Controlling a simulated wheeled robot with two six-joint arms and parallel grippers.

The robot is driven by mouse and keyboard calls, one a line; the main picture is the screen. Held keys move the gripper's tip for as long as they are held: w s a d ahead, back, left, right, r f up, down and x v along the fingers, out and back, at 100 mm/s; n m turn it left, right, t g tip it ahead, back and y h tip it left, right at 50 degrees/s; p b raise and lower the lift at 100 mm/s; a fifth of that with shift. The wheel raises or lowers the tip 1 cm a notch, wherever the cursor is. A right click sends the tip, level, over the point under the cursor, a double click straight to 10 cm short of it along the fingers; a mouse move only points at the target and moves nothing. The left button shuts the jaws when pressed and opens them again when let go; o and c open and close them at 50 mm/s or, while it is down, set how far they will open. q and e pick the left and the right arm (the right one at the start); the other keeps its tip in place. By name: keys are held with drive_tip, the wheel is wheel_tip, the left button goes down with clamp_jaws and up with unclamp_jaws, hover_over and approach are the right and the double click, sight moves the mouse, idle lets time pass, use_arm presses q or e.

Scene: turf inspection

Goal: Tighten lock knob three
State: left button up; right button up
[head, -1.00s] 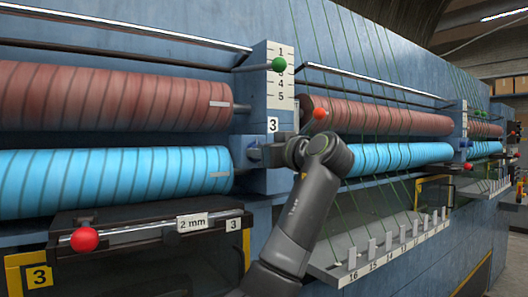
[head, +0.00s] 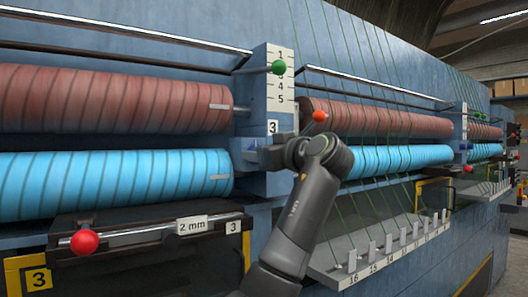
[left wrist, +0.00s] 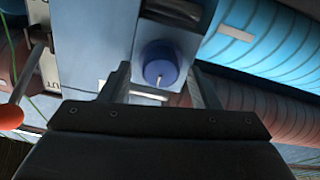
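The blue lock knob (left wrist: 160,65) with a white mark on its face sits on a blue block (head: 268,183) below a plate marked 3 (head: 272,126). In the left wrist view it lies between the two fingers of my left gripper (left wrist: 159,74), which are spread with a gap on both sides. I cannot tell how far the fingertips reach along the knob. In the head view my left gripper (head: 262,156) points left at the block and largely hides the knob. My right gripper is in neither view.
A lever with a red-orange ball (head: 320,114) stands just right of the block. A green ball (head: 279,66) is above, by a numbered scale (head: 281,88). Brown (head: 110,98) and blue rollers (head: 105,183) run on both sides. A red ball handle (head: 85,241) is lower left.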

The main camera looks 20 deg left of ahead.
use_arm(q)
drive_tip(key=shift+f, duration=0.2)
drive_tip(key=b+v, duration=0.6)
drive_tip(key=v, duration=1.1)
drive_tip(key=shift+d+b, duration=0.2)
drive_tip(key=shift+b, duration=0.15)
drive_tip(key=shift+s, duration=0.1)
